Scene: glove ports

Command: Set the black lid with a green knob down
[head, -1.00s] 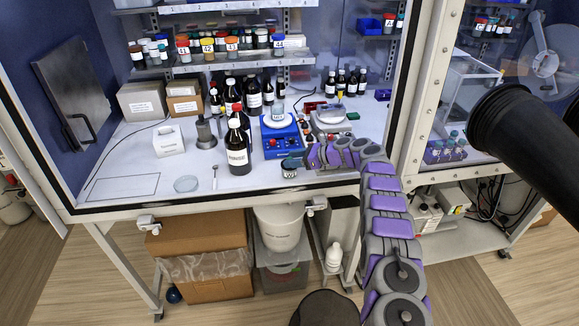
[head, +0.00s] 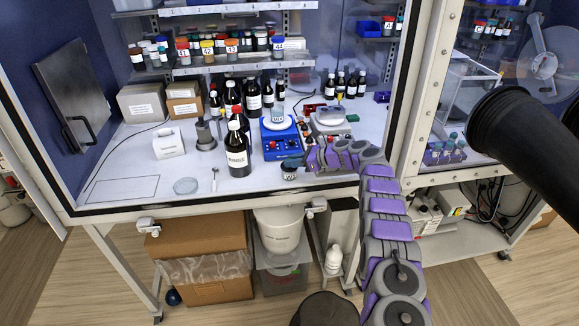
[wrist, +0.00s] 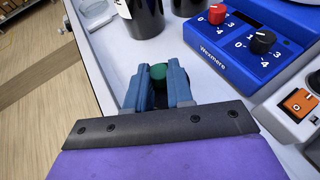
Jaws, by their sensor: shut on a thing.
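The green knob of the black lid (wrist: 158,72) shows between the fingers of my gripper (wrist: 157,86) in the wrist view. My gripper is shut on it. The fingers hide most of the black part. In the head view my gripper (head: 292,162) is low over the front of the white worktop, right of the large brown bottle. A small dark jar with a white label (head: 289,174) stands directly under the fingertips. The lid is too small and covered there to tell whether it touches the jar.
A large brown bottle (head: 238,150) stands left of my gripper.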

